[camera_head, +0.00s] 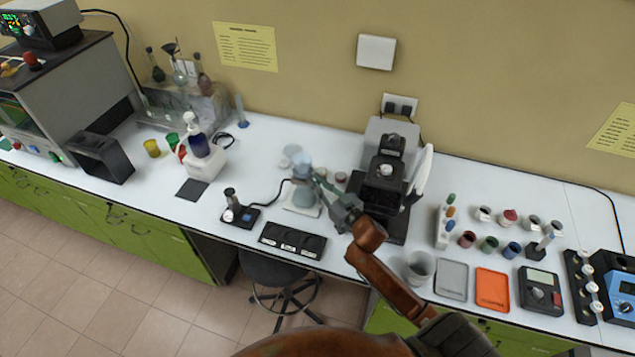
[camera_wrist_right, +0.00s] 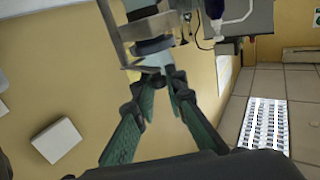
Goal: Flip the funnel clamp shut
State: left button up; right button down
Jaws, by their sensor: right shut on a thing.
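The glass filter flask (camera_head: 304,197) stands on a pale base near the middle of the bench. The funnel (camera_head: 303,163) sits on top of it, partly hidden by my right gripper (camera_head: 320,180), which reaches in from the right. In the wrist view, my right gripper (camera_wrist_right: 160,76) has its green fingertips closed together at the silvery funnel clamp (camera_wrist_right: 117,38), beside a dark ring on the funnel. The fingertips hide the small part between them. I cannot tell how far the clamp is turned. My left gripper is not in view.
A black instrument (camera_head: 380,188) stands close to the right of the flask. A black tray (camera_head: 292,240) lies in front, and a small stand (camera_head: 238,213) to the left. Cups, an orange tray (camera_head: 492,289) and a grey tray (camera_head: 452,278) are further right.

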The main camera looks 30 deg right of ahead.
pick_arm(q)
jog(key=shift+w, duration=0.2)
pick_arm(e)
jog(key=shift+w+a+m+h, duration=0.15)
jog(key=shift+m+h, duration=0.25)
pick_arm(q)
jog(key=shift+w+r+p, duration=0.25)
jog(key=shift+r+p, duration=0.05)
pick_arm(e)
jog(key=shift+w+a+m+h, duration=0.15)
jog(key=shift+m+h, duration=0.2)
jog(key=shift+h, duration=0.3)
jog(key=shift+w+a+m+h, duration=0.1)
jog(key=shift+m+h, duration=0.25)
jog(key=shift+h, duration=0.3)
jog(key=c, duration=2)
grip_release()
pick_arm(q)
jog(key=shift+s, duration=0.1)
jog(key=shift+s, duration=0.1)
pick_arm(e)
jog(key=shift+s, duration=0.1)
